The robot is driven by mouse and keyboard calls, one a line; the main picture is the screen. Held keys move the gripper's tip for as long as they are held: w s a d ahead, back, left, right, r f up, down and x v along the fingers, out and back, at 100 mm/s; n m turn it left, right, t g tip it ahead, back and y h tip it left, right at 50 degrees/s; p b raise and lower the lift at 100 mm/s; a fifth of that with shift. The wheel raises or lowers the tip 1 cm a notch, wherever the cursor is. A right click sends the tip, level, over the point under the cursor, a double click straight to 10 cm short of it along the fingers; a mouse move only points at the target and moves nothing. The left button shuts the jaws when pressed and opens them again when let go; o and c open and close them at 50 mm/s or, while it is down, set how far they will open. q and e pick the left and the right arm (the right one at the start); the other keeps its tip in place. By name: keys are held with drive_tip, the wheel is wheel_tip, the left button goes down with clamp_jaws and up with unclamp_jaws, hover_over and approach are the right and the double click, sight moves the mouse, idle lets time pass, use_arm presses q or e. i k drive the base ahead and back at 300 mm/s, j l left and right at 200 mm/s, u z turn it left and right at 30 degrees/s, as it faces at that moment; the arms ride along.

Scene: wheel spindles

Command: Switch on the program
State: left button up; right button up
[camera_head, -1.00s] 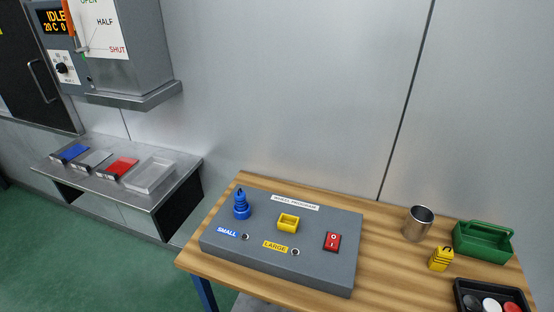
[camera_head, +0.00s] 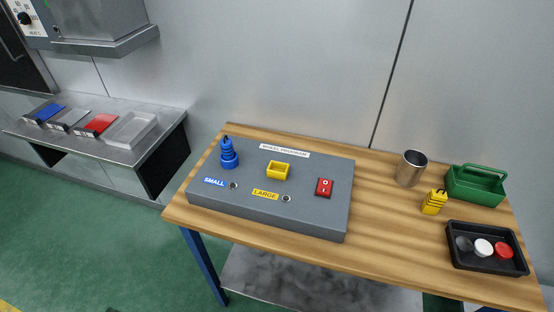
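A grey control box (camera_head: 235,208) labelled as a wheel program panel lies on the wooden table. On its top, a blue plug-like piece (camera_head: 228,155) stands upright at the left, behind the SMALL label (camera_head: 214,182). A yellow square socket (camera_head: 278,170) sits in the middle, behind the LARGE label (camera_head: 265,194). A small round dark-centred fitting is beside each label. A red rocker switch (camera_head: 324,187) marked O and I is at the right; I cannot tell which side is pressed. A yellow-and-black piece (camera_head: 433,202) stands on the table, apart from the box. Neither gripper shows.
On the wooden table (camera_head: 370,245), a metal cup (camera_head: 411,168), a green caddy (camera_head: 476,186) and a black tray (camera_head: 460,257) with round pieces stand right. A steel bench (camera_head: 100,150) with coloured trays is left. A grey cabinet (camera_head: 100,22) overhangs it.

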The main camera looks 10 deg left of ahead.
sight(324, 185)
drive_tip(key=l+u, duration=0.3)
drive_tip(key=k+l+u, duration=0.25)
drive_tip(key=l+u, duration=0.3)
